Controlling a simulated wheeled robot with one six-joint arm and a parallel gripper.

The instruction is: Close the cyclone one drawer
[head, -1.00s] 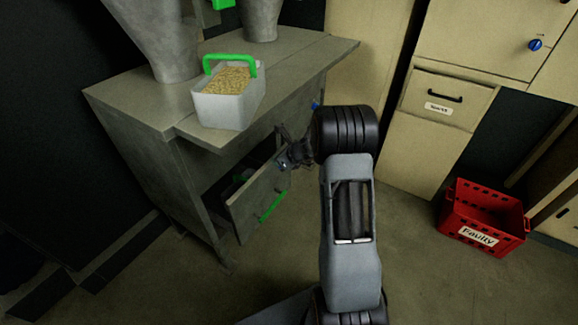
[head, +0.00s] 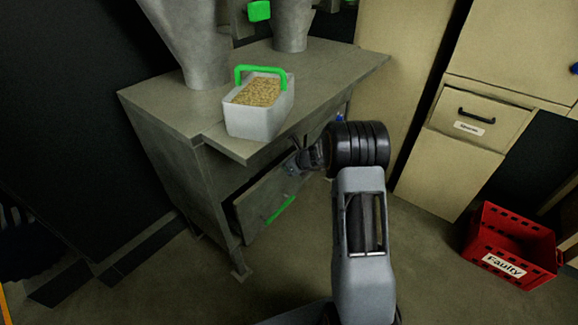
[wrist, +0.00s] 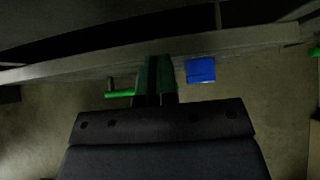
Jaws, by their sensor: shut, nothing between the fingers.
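The grey drawer front (head: 258,204) with a green handle (head: 281,209) is in the cabinet below the worktop in the head view. It stands slightly out, with a narrow dark gap above its top edge. My gripper (head: 293,166) is at the drawer's upper right part, shut and empty. In the wrist view the closed fingertips (wrist: 155,72) are against or very near the drawer front, beside a blue patch (wrist: 200,70); exact contact is hard to tell. The green handle (wrist: 120,93) shows left of the fingers. The drawer's inside is mostly hidden.
A white bin of grain (head: 260,122) with a green handle sits on the worktop edge (head: 165,105) above the drawer. Metal hoppers (head: 190,45) stand behind it. A red "Faulty" crate (head: 510,245) is on the floor at right. The floor before the cabinet is clear.

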